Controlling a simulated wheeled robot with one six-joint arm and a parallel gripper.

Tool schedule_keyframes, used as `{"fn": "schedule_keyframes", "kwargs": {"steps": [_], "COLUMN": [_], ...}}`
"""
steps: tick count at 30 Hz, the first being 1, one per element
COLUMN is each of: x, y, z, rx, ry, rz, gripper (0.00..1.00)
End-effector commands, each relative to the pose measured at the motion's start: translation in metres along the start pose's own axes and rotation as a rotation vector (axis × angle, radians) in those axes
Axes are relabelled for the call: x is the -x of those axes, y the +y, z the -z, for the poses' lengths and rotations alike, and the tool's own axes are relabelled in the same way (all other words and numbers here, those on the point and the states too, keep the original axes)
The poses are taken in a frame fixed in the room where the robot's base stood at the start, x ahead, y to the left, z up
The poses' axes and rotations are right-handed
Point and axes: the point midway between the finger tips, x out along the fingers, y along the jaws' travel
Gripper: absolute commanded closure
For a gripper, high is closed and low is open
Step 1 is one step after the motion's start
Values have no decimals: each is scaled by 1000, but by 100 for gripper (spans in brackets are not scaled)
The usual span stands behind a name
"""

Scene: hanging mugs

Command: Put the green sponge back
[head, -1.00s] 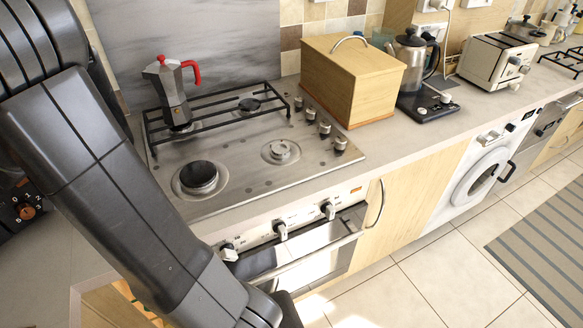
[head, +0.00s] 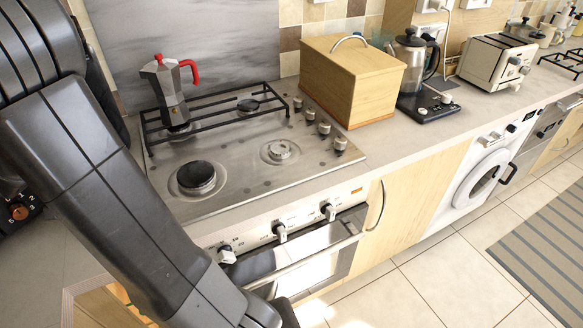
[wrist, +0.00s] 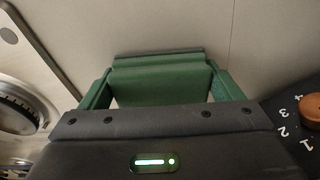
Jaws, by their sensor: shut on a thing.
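The green sponge (wrist: 160,85) shows in the wrist view as a green block with a dark strip along its far edge. My gripper (wrist: 160,72) is shut on it, with a green finger on each side. A pale flat surface lies beyond the sponge; I cannot tell whether the sponge touches it. In the head view my arm crosses the left side, and the gripper and sponge are not visible there.
A steel hob (head: 235,165) carries a moka pot (head: 170,95). A wooden box (head: 350,82), kettle (head: 412,65) and toaster (head: 495,62) stand to its right. The wrist view shows a burner (wrist: 18,108) at left and an orange-brown knob (wrist: 313,112) at right.

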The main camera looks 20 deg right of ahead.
Motion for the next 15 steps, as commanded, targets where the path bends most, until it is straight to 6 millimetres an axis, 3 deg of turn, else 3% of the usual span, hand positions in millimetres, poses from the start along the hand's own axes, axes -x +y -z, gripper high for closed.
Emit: {"fn": "schedule_keyframes", "kwargs": {"steps": [9, 10, 12, 15], "x": [-7, -7, -6, -6], "y": [0, 0, 0, 0], "z": [-1, -1, -1, -1], "rx": [0, 0, 0, 0], "ry": [0, 0, 0, 0], "rz": [0, 0, 0, 0], "gripper": [36, 12, 0, 0]}}
